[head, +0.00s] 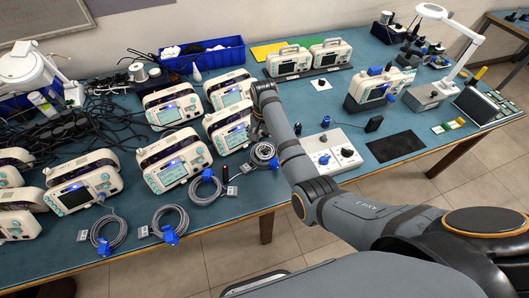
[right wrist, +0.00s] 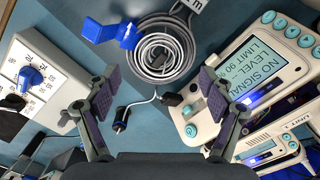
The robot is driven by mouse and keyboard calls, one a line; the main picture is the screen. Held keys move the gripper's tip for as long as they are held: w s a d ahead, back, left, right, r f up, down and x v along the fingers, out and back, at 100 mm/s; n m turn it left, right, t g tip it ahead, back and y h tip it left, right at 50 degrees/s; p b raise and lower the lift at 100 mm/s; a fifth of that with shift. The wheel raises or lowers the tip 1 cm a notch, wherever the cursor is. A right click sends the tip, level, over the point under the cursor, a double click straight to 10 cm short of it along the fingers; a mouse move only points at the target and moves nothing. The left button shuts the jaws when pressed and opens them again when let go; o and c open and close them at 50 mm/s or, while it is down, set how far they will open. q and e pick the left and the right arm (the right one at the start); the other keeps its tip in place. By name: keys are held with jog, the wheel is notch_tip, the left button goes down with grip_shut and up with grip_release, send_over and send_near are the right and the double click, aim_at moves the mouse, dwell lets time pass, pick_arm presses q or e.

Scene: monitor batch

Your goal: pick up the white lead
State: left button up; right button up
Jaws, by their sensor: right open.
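A pale grey-white coiled lead (right wrist: 158,52) lies on the blue table in the right wrist view. It has a blue connector (right wrist: 112,33), and a loose end runs to a dark plug (right wrist: 122,117). In the head view this coil (head: 262,153) lies beside the front right monitor (head: 230,130), partly near my arm. My right gripper (right wrist: 157,82) is open and empty, with its fingers spread to either side below the coil. In the head view my right gripper (head: 258,128) hangs over the table just above the coil, partly hidden. My left gripper is out of view.
A monitor (right wrist: 262,62) stands close right of the coil, and a white dial box (right wrist: 35,72) close left. Other grey coils with blue connectors (head: 170,222) lie along the front edge. A black mat (head: 396,147) lies farther right.

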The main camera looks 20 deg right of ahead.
aim_at(264, 151)
jog(key=shift+w+f, duration=0.1)
jog(key=shift+f, duration=0.75)
notch_tip(264, 151, down, 4)
jog(key=shift+d+r+p, duration=0.1)
jog(key=shift+p, duration=0.2)
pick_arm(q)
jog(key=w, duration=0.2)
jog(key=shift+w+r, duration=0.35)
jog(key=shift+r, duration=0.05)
pick_arm(e)
jog(key=c, duration=1.2)
